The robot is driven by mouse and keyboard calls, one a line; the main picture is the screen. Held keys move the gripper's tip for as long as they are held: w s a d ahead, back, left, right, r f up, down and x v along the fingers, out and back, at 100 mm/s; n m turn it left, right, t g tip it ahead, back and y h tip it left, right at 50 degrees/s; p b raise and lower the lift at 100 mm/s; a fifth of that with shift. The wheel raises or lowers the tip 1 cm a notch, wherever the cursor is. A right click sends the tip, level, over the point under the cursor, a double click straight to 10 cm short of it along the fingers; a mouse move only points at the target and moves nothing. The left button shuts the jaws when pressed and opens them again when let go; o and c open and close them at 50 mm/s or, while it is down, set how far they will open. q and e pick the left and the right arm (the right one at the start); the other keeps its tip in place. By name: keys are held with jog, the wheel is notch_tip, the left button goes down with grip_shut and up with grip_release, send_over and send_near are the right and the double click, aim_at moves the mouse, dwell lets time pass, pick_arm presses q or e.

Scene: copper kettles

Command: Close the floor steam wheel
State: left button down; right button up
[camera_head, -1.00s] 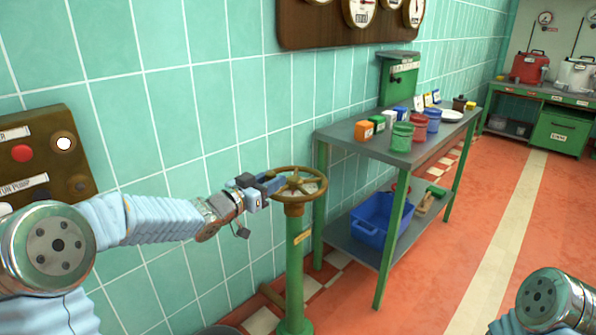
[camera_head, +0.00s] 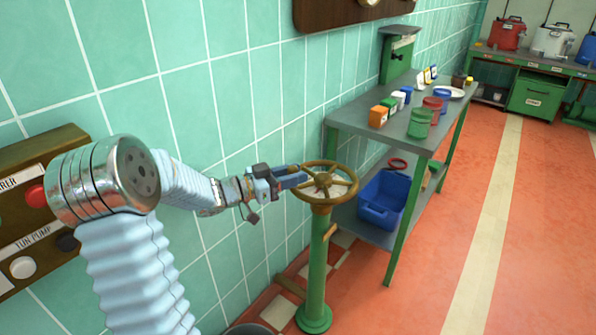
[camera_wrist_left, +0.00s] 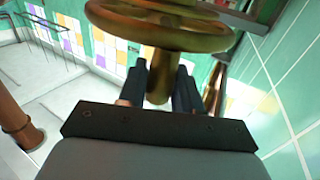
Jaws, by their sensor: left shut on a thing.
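The floor steam wheel (camera_head: 325,181) is a brass-coloured handwheel with spokes, lying nearly flat on top of a green floor post (camera_head: 314,262). My left gripper (camera_head: 303,176) reaches in from the left, at the wheel's left side. In the left wrist view the wheel (camera_wrist_left: 160,30) fills the top middle. There the dark fingers of my left gripper (camera_wrist_left: 159,88) stand on either side of a brass part of the wheel (camera_wrist_left: 159,72), shut on it. The exact contact is partly hidden. My right gripper is not in view.
A green-legged metal table (camera_head: 405,132) with coloured tins stands just right of the wheel, a blue bin (camera_head: 383,200) on its lower shelf. A tiled wall (camera_head: 235,90) runs close behind. A button panel (camera_head: 30,205) is at the left. Red floor is free at the right.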

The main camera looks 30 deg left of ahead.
aim_at(293, 167)
pick_arm(q)
jog(key=shift+r, duration=0.1)
jog(key=c, duration=0.9)
grip_release()
notch_tip(293, 167, up, 3)
jog(key=shift+f, duration=0.1)
jog(key=s+d+r, duration=0.2)
jog(key=s+r, duration=0.1)
jog(key=s+d+r, duration=0.3)
jog(key=s, duration=0.1)
jog(key=s+d+r, duration=0.3)
jog(key=s+r, duration=0.1)
jog(key=shift+s, duration=0.25)
